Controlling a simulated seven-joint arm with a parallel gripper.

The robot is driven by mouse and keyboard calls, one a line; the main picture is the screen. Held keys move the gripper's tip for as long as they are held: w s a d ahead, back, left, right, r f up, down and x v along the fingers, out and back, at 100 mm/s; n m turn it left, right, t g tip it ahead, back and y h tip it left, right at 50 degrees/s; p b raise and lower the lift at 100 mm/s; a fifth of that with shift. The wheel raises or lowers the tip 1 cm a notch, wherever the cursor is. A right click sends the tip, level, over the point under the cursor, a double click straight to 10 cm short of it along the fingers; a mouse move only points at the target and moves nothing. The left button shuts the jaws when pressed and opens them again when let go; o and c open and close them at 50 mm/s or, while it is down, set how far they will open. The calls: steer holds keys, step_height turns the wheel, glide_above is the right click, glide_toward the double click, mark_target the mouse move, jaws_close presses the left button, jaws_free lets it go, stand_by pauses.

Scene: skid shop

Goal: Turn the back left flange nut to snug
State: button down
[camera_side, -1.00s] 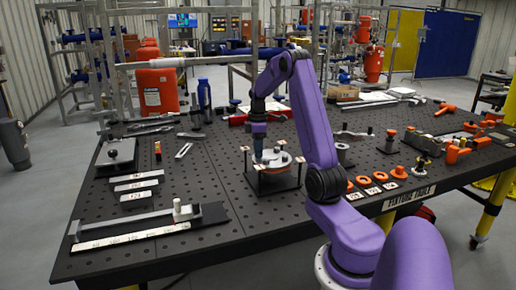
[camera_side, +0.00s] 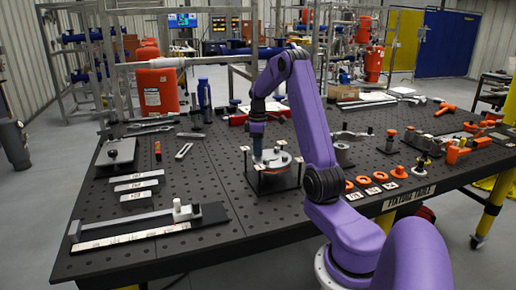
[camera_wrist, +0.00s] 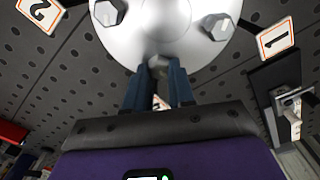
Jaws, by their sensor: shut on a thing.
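A round, shiny metal flange (camera_wrist: 160,28) sits on a dark square stand (camera_side: 262,184) near the middle of the bench. My gripper (camera_wrist: 158,70) points down at the flange's edge, on its left side in the side view. Its blue fingers are shut on a flange nut (camera_wrist: 158,61), which is partly hidden between the fingertips. Two other hex nuts show on the flange in the wrist view, one at upper left (camera_wrist: 110,12) and one at upper right (camera_wrist: 218,26). The side view is too small to show the gripped nut.
Number cards "2" (camera_wrist: 41,10) and "1" (camera_wrist: 276,39) stand at the stand's corners. A torque-wrench-like bar (camera_side: 135,226) lies on the front left of the perforated bench. Orange parts (camera_side: 398,172) and a grey cylinder (camera_side: 343,153) stand to the right.

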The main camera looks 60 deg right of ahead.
steer(key=m, duration=0.5)
steer(key=shift+d+m, duration=0.15)
steer(key=shift+m, duration=0.15)
steer(key=m, duration=0.5)
steer(key=shift+d+r+m, duration=0.1)
steer(key=shift+m, duration=0.2)
steer(key=c, duration=1)
jaws_free()
steer(key=shift+o, duration=0.2)
step_height(320, 180, up, 17)
steer(key=shift+r, duration=0.2)
